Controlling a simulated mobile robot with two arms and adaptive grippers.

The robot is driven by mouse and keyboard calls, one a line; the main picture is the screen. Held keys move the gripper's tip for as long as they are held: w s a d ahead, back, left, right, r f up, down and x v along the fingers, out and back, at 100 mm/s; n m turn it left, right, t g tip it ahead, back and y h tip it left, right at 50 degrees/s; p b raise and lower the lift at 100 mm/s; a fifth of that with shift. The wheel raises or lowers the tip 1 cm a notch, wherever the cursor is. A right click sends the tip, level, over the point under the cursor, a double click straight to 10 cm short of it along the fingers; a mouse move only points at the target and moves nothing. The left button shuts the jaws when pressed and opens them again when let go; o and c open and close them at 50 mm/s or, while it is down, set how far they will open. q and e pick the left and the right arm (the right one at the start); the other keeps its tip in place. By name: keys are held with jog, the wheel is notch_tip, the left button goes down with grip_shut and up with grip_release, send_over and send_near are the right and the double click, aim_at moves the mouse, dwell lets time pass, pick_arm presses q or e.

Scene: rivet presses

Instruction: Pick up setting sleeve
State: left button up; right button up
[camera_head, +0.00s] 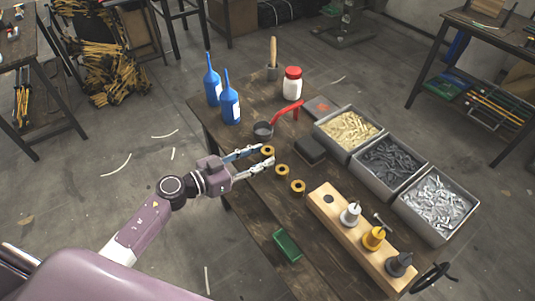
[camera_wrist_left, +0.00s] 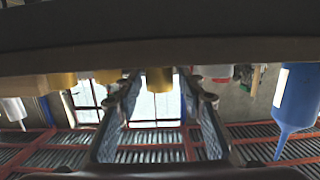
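Three short brass-coloured sleeves with dark centres stand in a row on the dark wooden table: the far one (camera_head: 268,150), the middle one (camera_head: 282,170) and the near one (camera_head: 298,186). I take these as the setting sleeves. My left gripper (camera_head: 264,158) is open, its two fingers pointing at the far sleeve. In the left wrist view, which looks upside down, a brass sleeve (camera_wrist_left: 160,79) shows in the gap between the spread fingers (camera_wrist_left: 160,120), with space on both sides. I cannot tell whether either finger touches it. My right gripper is not in view.
A wooden block (camera_head: 318,202) holds white, yellow and black-based tools. Three metal bins (camera_head: 385,192) of small parts line the far right. Blue bottles (camera_head: 230,106), a red-handled tool (camera_head: 288,110), a dark cup (camera_head: 263,131) and a black pad (camera_head: 310,150) stand near the gripper.

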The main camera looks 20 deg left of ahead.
aim_at(262, 155)
pick_arm(q)
jog(key=shift+x, duration=1.55)
jog(key=shift+c, duration=0.4)
grip_shut()
jog(key=shift+r, duration=0.15)
